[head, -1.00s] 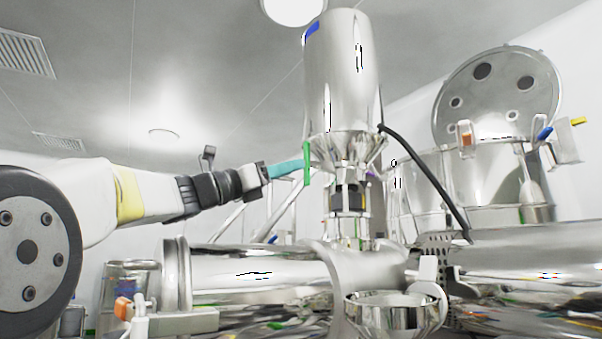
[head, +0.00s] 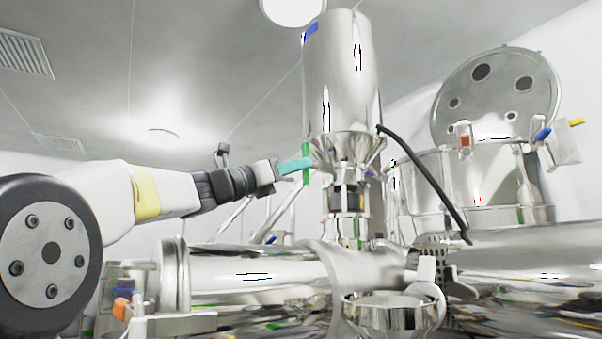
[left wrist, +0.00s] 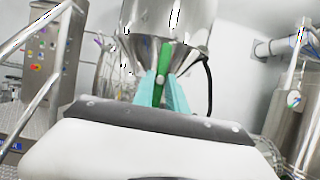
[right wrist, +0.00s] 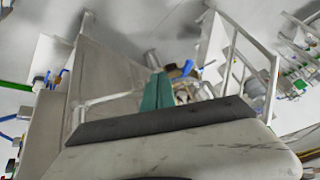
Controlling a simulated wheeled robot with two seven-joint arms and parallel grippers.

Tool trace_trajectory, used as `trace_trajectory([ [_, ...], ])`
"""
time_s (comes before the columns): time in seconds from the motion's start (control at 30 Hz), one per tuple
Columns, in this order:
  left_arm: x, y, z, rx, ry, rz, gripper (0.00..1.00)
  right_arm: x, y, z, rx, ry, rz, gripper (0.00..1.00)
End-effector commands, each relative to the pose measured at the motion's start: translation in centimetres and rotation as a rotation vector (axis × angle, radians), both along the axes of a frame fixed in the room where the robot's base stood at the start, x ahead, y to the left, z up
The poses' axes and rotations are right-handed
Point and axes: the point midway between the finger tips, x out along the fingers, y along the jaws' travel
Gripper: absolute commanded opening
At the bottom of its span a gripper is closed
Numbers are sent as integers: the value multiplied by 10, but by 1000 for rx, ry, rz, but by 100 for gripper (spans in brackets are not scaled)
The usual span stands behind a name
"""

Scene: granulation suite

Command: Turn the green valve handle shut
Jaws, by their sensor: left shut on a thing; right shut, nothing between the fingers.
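The green valve handle (head: 306,179) is a slim bar, close to upright, just below the steel cylinder in the head view. My left gripper (head: 297,165) reaches it from the left, its teal fingers across the bar's middle. In the left wrist view, the green handle (left wrist: 165,58) stands slightly tilted between the two teal fingers of my left gripper (left wrist: 163,88), which is shut on it. The fingers hide part of the bar. My right gripper (right wrist: 157,92) shows only in the right wrist view, its teal fingers together and empty.
The steel cylinder (head: 340,75) with its conical bottom stands over the handle. A black hose (head: 425,178) runs down on its right. A large horizontal steel pipe (head: 255,272) lies below my left arm. A steel bowl (head: 392,312) is at the front.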

Motion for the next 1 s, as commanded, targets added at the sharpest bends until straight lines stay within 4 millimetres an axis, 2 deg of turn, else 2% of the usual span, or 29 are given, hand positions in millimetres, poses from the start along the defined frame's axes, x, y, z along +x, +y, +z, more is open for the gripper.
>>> trace_trajectory([
  [0.27,1,1,0,51,-70,0,0,0,0,0,0,0,0,0],
  [1.0,4,3,2,329,-455,1,0,0,0,0,0,0,0,0],
])
